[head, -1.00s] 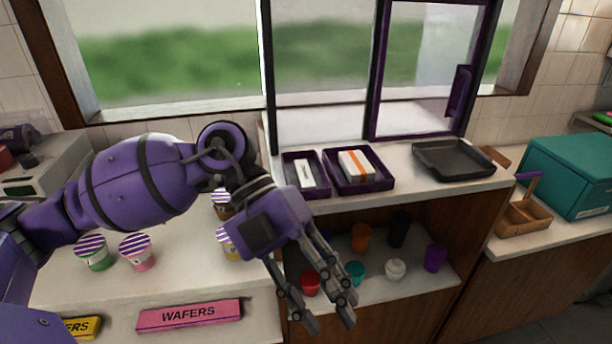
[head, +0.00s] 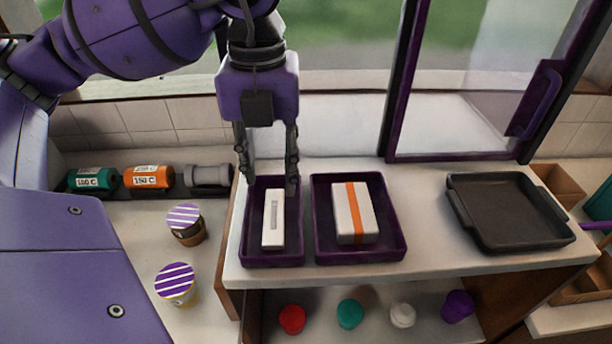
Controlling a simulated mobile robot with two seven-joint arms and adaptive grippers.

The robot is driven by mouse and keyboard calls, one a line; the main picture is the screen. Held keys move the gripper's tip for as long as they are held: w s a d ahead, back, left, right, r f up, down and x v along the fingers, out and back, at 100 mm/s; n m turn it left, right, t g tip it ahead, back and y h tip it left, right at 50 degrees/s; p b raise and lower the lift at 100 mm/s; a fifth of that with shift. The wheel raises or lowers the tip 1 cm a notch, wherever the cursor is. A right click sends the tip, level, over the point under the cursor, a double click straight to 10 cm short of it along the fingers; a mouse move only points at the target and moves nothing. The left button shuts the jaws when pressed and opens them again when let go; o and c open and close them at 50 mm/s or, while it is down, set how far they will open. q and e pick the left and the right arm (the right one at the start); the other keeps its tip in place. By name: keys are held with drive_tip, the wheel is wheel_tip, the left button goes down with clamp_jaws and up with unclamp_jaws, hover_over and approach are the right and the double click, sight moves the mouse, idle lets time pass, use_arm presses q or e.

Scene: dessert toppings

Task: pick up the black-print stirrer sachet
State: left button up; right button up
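The stirrer sachet (head: 273,236) is a slim white packet with a dark grey-black print strip. It lies lengthwise in the left purple tray (head: 285,261) on the raised counter. My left gripper (head: 268,188) points down over the far part of this tray. Its two fingers are spread apart with nothing between them, near the sachet's far end. I cannot tell how high the fingertips are above it. My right gripper is not in view.
A white packet with an orange band (head: 344,228) lies in the right purple tray (head: 396,250). A black pan (head: 512,212) stands farther right. Striped-lid cups (head: 175,283) stand on the lower left counter. The window frame (head: 400,90) rises behind.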

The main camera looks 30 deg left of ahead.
sight(274, 215)
use_arm(q)
drive_tip(key=shift+f, duration=0.1)
drive_tip(key=shift+s+f, duration=0.2)
drive_tip(key=shift+f, duration=0.05)
drive_tip(key=shift+s+f, duration=0.25)
drive_tip(key=shift+f, duration=0.2)
drive_tip(key=shift+s+f, duration=0.2)
drive_tip(key=shift+f, duration=0.25)
drive_tip(key=f, duration=0.5)
drive_tip(key=shift+d, duration=0.4)
drive_tip(key=c, duration=0.5)
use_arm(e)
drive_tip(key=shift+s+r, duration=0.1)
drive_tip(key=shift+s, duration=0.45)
